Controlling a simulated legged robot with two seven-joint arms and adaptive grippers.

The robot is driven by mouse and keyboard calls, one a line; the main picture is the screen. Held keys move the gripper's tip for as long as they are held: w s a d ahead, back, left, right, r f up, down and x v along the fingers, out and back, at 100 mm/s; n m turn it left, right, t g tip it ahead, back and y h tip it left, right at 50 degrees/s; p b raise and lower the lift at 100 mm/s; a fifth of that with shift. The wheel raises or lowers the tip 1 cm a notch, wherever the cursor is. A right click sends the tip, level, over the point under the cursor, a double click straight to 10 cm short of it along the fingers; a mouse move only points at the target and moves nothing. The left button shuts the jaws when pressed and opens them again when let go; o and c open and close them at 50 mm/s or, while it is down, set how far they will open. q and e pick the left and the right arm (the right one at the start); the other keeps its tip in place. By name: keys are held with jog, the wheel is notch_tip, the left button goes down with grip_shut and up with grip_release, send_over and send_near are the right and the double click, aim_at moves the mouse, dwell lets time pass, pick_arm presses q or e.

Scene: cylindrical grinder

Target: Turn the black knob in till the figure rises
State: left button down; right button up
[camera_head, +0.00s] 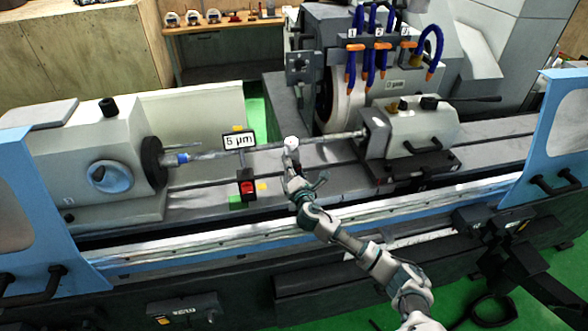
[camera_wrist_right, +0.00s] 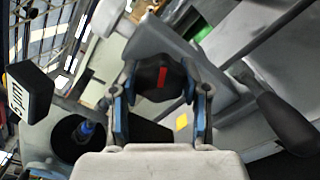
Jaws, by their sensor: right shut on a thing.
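The black knob (camera_wrist_right: 152,82) with a red mark on its face sits between the two fingers of my right gripper (camera_wrist_right: 160,100) in the wrist view. The fingers are shut on it, one on each side. In the head view my right gripper (camera_head: 291,165) reaches in over the machine bed, and the knob is hidden there. The display (camera_head: 239,141) reads 5 µm, just left of my gripper. It also shows tilted at the left of the wrist view (camera_wrist_right: 17,95). My left gripper is in neither view.
A long shaft (camera_head: 225,152) runs between the left headstock (camera_head: 100,160) and the right tailstock (camera_head: 415,130), close behind my gripper. The grinding wheel (camera_head: 345,108) and blue hoses (camera_head: 370,50) stand behind. A black-handled lever (camera_wrist_right: 287,122) is at the wrist view's right.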

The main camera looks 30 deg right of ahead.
jog(key=shift+f, duration=0.1)
jog(key=shift+m, duration=3.3)
jog(key=o, duration=1)
jog(key=shift+c, duration=0.2)
jog(key=shift+o, duration=1)
jog(key=shift+d, duration=0.1)
jog(key=v, duration=1.2)
